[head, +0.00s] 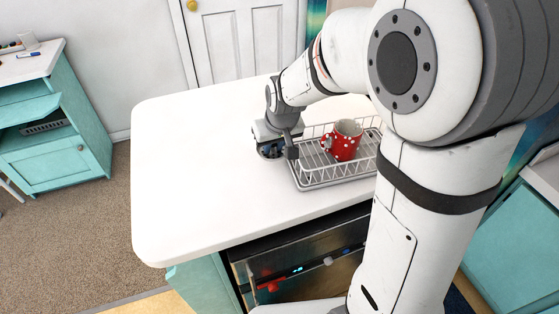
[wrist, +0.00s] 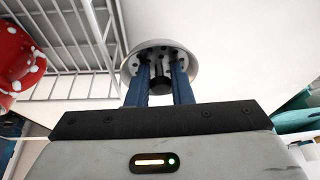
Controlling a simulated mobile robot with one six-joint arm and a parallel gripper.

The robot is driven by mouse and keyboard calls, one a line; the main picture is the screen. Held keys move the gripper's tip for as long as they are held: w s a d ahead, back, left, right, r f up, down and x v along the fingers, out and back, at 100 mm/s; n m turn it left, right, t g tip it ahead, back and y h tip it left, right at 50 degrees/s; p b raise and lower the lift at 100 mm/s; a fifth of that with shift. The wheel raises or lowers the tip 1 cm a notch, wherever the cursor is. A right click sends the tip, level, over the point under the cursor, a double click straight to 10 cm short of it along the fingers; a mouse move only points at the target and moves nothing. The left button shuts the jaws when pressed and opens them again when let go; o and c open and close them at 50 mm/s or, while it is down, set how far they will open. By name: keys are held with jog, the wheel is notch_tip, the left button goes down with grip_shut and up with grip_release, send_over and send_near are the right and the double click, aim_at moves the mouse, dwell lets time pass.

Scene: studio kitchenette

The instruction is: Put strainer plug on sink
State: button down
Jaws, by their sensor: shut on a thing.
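The strainer plug (wrist: 158,50) is a round metal disc with a pale rim, small holes and a dark central knob in the wrist view. My gripper (wrist: 160,76) is shut on it, with the two blue fingers on either side of the knob. In the head view my gripper (head: 270,151) points down low over the white countertop, just left of the dish rack. The plug is mostly hidden there, and I cannot tell whether it touches the countertop. The sink is not seen in either view.
A wire dish rack (head: 308,185) stands close beside my gripper, holding a red mug with white dots (head: 342,140). The white countertop (head: 190,170) is clear to the left. An oven (head: 300,265) is below its front edge. A teal cabinet (head: 60,160) stands at far left.

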aim_at(275, 157)
notch_tip(275, 157, down, 6)
jog(key=shift+f, duration=0.1)
dwell(0.4)
jog(key=c, duration=1.3)
grip_release()
